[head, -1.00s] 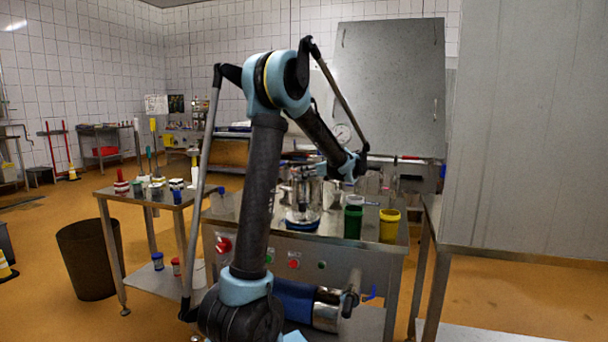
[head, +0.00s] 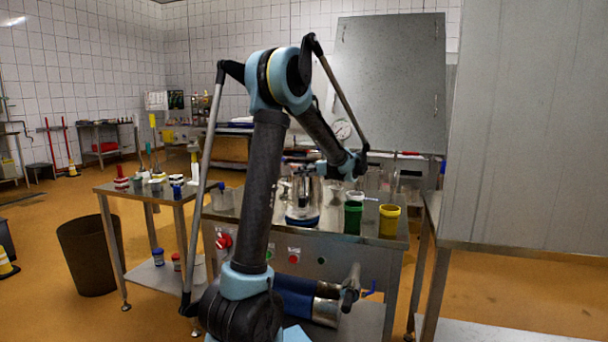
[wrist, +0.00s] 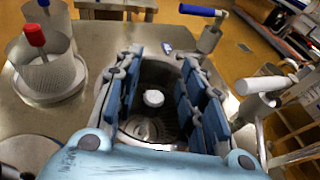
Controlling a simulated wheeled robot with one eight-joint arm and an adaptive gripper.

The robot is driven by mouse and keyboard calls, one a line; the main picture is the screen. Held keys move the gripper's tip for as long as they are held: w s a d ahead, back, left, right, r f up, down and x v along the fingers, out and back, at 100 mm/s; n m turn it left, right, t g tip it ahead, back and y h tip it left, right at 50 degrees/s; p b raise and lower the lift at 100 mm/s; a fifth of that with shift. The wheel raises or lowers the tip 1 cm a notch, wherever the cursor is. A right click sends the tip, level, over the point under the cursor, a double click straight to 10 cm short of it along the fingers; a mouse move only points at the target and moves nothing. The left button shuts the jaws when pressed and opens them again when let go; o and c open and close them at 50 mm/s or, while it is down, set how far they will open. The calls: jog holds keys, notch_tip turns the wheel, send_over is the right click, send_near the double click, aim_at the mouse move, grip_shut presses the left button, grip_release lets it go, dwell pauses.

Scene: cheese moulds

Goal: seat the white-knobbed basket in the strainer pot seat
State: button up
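In the wrist view, the white-knobbed basket (wrist: 146,128) shows its round white knob (wrist: 153,98) between the two rows of blue finger pads of my gripper (wrist: 160,80). The pads stand well apart, with a gap on both sides of the knob, so my gripper is open around it. The dark hollow around the knob has a metal wall; whether this is the basket's own wall or a pot's cannot be told. In the head view, a shiny metal vessel with a blue base (head: 303,216) stands on the steel table near my arm's end. The strainer pot seat cannot be made out for certain.
A red-knobbed basket (wrist: 47,72) stands left in the wrist view, a blue-handled valve (wrist: 207,28) at the top and a white-handled fitting (wrist: 262,90) at right. In the head view, green (head: 353,218) and yellow (head: 389,221) containers stand right of the vessel.

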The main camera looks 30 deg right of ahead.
jog(key=shift+s, duration=0.1)
jog(key=v, duration=1.1)
jog(key=shift+s+d, duration=0.15)
jog(key=shift+s, duration=0.15)
jog(key=shift+w+r, duration=0.1)
jog(key=shift+r, duration=0.05)
dwell(0.5)
